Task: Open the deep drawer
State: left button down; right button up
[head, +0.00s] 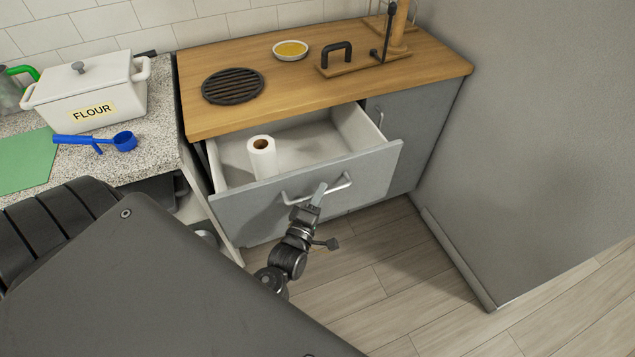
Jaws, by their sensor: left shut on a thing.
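The deep drawer (235,215) has a grey front and stands pulled out from under the wooden counter in the head view. Its pale inside shows, with a white paper roll (262,160) standing upright in it. The drawer's metal bar handle (341,184) runs across the front. My left gripper (318,195) is at the middle of the handle, shut on it. The fingertips partly cover the handle. My right gripper is not in view.
The wooden counter (300,95) carries a black round grate (233,86), a small yellow-filled dish (290,50) and a wooden stand. A grey wall (540,130) rises at the right. At left, a granite counter holds a flour box (92,95) and blue scoop (124,141). Floor before the drawer is clear.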

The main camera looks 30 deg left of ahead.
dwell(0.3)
pick_arm(q)
jog(key=c, duration=1.5)
grip_release()
jog(key=shift+o, duration=0.2)
